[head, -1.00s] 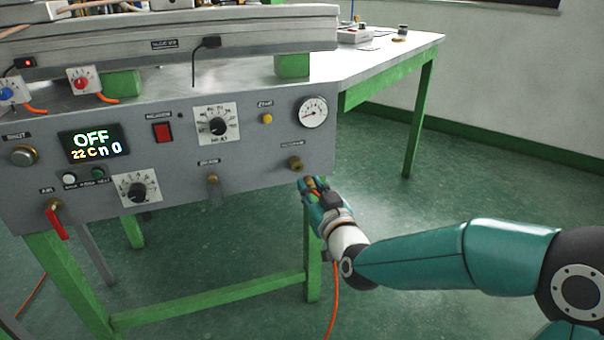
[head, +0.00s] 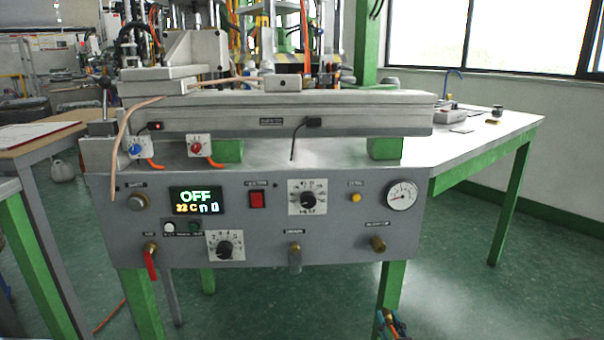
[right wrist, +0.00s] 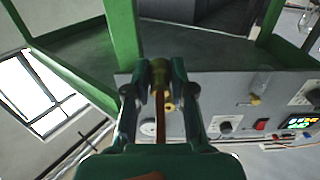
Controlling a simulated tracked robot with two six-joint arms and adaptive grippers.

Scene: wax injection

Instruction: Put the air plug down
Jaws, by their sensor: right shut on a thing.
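My right gripper (head: 388,322) shows at the bottom edge of the head view, below the right end of the grey control panel (head: 330,250). In the right wrist view its two fingers (right wrist: 160,88) are shut on the brass air plug (right wrist: 160,70). An orange hose (right wrist: 160,110) runs from the plug back towards my palm. The plug is apart from the panel's brass outlet (head: 377,243), which sits above it in the head view. Most of the right arm is cut off by the frame. My left gripper is not in view.
A grey bench top (head: 480,145) on green legs extends to the right. A green leg (head: 392,285) stands close by my right gripper. A red-handled valve (head: 150,262) hangs at the panel's lower left. Open green floor (head: 480,295) lies to the right.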

